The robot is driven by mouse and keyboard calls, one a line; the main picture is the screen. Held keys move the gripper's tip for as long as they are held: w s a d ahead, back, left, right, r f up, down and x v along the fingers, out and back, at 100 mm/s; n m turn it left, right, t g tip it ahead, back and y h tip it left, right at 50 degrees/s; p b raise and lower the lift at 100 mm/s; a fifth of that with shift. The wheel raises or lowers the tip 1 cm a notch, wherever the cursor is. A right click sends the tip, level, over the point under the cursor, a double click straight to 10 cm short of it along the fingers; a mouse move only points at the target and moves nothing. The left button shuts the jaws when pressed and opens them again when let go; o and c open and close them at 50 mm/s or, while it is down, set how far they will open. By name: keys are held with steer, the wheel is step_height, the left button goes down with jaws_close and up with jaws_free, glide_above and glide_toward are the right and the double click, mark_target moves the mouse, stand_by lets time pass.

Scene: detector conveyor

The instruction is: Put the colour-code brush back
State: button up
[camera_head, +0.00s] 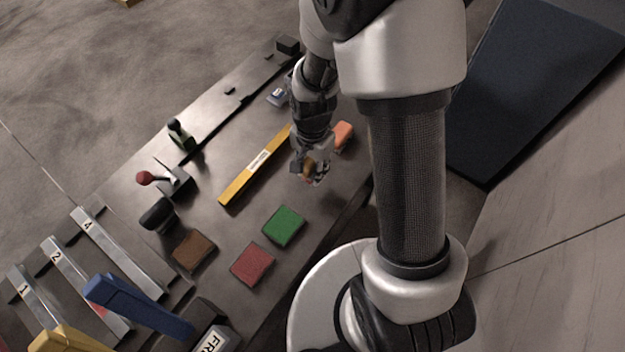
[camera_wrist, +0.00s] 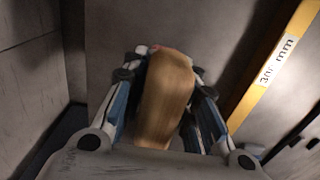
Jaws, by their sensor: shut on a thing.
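My gripper (camera_head: 318,178) is above the dark bench in the head view. In the wrist view my gripper (camera_wrist: 165,85) is shut on a light-brown, wood-like piece, which I take to be the brush (camera_wrist: 164,98). A small pinkish bit shows at its far end; its bristles are not clear. In the head view only a small brown part of the brush (camera_head: 308,170) shows between the fingers. An orange block (camera_head: 343,135) lies just behind and right of my gripper. Green (camera_head: 284,226), red (camera_head: 252,264) and brown (camera_head: 194,250) pads lie nearer on the bench.
A yellow bar (camera_head: 248,178) with a millimetre label lies left of my gripper. A red-knobbed lever (camera_head: 146,178) and a green-based black knob (camera_head: 181,134) stand farther left. Numbered metal rails (camera_head: 118,252) and a blue handle (camera_head: 138,306) are at lower left.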

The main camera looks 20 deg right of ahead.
mark_target(312, 178)
steer(key=shift+f+b, duration=0.8)
steer(key=shift+f, duration=1.6)
steer(key=shift+f, duration=0.1)
steer(key=shift+f, duration=0.15)
steer(key=o, duration=1)
